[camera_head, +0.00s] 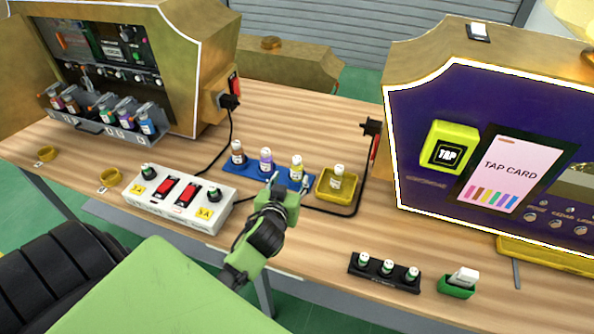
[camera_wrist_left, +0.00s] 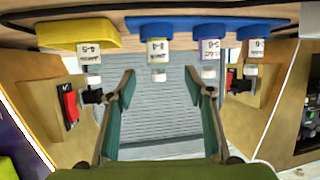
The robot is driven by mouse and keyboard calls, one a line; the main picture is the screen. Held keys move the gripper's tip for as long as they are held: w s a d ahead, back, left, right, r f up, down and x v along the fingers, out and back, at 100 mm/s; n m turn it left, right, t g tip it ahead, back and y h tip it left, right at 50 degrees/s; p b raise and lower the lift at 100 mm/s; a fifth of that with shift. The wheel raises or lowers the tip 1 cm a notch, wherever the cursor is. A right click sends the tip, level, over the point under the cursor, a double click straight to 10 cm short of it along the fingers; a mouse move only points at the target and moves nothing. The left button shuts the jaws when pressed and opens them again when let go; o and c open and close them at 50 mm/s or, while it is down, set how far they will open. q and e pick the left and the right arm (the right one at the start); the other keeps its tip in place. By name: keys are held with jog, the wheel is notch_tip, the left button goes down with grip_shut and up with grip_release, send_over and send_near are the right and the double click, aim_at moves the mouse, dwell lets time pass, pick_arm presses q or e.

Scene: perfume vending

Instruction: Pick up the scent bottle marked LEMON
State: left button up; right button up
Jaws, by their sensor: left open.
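Three small white-capped bottles stand upright in a blue rack (camera_head: 240,172): a brown one (camera_head: 237,153), a purple one (camera_head: 265,161) and a yellow one (camera_head: 296,169). A pale yellow bottle (camera_head: 337,179) stands in a yellow tray (camera_head: 325,194). I cannot read LEMON on any label. My left gripper (camera_head: 289,183) is open and empty, in front of the rack's right end. In the left wrist view, upside down, the yellow bottle (camera_wrist_left: 158,50) lies ahead, its cap lined up between the fingertips (camera_wrist_left: 160,78). My right gripper is not in view.
A white switch box (camera_head: 180,198) with red switches is left of my arm. A black cable (camera_head: 352,200) curves around the yellow tray. A black rack (camera_head: 384,272) with small bottles and a green holder (camera_head: 457,287) stand at front right. A purple-fronted tap-card machine (camera_head: 430,190) stands right.

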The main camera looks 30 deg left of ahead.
aim_at(296, 172)
pick_arm(q)
jog(key=shift+x, duration=4.7)
jog(key=shift+d+f, duration=0.15)
jog(key=c, duration=1.3)
